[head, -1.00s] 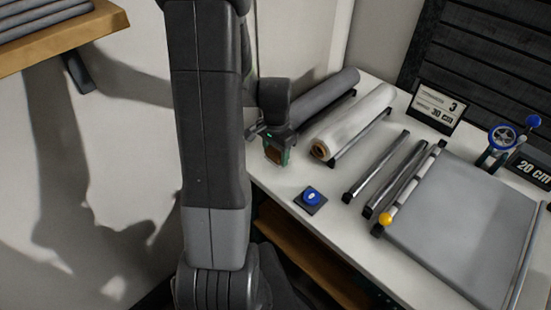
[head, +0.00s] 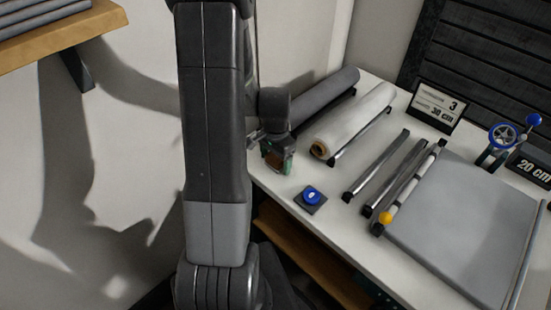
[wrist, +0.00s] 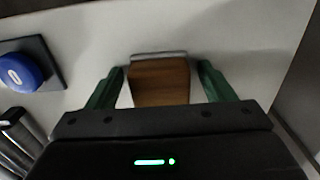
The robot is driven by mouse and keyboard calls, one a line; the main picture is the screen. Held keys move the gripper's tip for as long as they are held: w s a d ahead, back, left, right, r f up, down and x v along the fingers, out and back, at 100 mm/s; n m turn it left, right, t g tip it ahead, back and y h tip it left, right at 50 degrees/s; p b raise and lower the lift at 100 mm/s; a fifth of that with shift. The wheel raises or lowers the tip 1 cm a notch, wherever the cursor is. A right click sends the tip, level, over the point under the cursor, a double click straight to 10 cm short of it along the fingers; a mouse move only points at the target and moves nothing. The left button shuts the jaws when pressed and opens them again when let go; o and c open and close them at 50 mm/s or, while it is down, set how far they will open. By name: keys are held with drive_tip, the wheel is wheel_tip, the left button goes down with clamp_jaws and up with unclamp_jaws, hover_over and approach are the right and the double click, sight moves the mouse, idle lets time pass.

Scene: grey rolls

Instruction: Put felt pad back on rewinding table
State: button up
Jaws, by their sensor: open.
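A brown wood-grained block with a thin grey edge (wrist: 160,82), which looks like the felt pad, shows in the wrist view. It is between the two green fingers of my gripper (wrist: 161,70), with a gap visible on each side. My gripper is open around it and not closed on it. In the head view my gripper (head: 278,160) is at the near left end of the white rewinding table (head: 290,225), in front of the rolls. The block is mostly hidden by the gripper there. I cannot tell whether it touches the table.
A blue button on a dark base (head: 312,197) is just right of my gripper. A white roll (head: 355,120) and a grey roll (head: 325,100) lie behind. Metal bars (head: 378,165) and a grey plate (head: 465,225) fill the right. A wall stands left of the table.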

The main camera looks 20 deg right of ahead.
drive_tip(key=shift+r, duration=0.1)
wheel_tip(320, 180, up, 12)
idle(0.5)
wheel_tip(320, 180, down, 13)
drive_tip(key=shift+r, duration=0.15)
drive_tip(key=shift+w+r, duration=0.1)
drive_tip(key=shift+r, duration=1.1)
